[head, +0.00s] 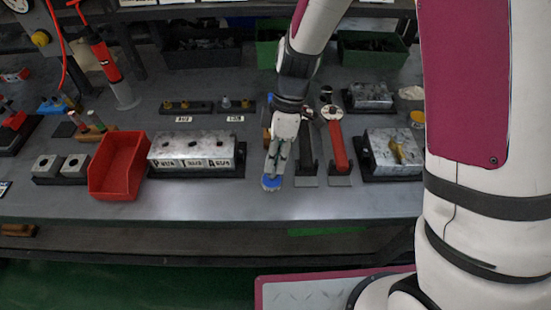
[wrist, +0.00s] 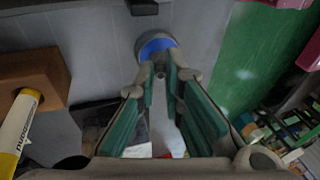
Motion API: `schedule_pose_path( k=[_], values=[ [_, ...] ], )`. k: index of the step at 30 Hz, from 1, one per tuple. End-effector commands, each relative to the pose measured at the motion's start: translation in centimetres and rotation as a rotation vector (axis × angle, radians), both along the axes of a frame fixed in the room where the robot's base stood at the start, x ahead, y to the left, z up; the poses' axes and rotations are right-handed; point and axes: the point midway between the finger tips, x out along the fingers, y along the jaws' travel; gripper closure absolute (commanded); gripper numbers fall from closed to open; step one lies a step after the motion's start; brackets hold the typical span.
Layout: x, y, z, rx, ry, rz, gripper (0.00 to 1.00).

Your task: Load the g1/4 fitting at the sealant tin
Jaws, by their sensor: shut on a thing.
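My gripper (head: 272,172) points down near the front edge of the bench. In the wrist view its green-padded fingers (wrist: 161,82) are nearly closed at the tips on a small grey piece (wrist: 160,73), which I take to be the g1/4 fitting. Most of it is hidden by the fingertips. The sealant tin (wrist: 157,44), round and grey with a blue top, lies just beyond the tips. It also shows as a blue disc under my gripper in the head view (head: 271,184). I cannot tell whether the fitting touches the blue.
A silver valve block (head: 192,165) and a red bin (head: 117,168) stand left. A red-handled tool (head: 338,147) lies close right, before another metal block (head: 385,158). Two dark racks (head: 187,107) stand behind. A wooden block (wrist: 48,72) and yellow-white tube (wrist: 14,130) show in the wrist view.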

Motion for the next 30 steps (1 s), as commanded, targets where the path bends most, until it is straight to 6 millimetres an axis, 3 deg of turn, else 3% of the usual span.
schedule_pose_path(
  k=[5, 30],
  values=[
    [-0.1, -0.1, 0.0, -0.002, 0.002, 0.0, 1.0],
    [-0.1, 0.0, 6.2, 0.0, 0.0, 0.0, 1.0]
  ],
)
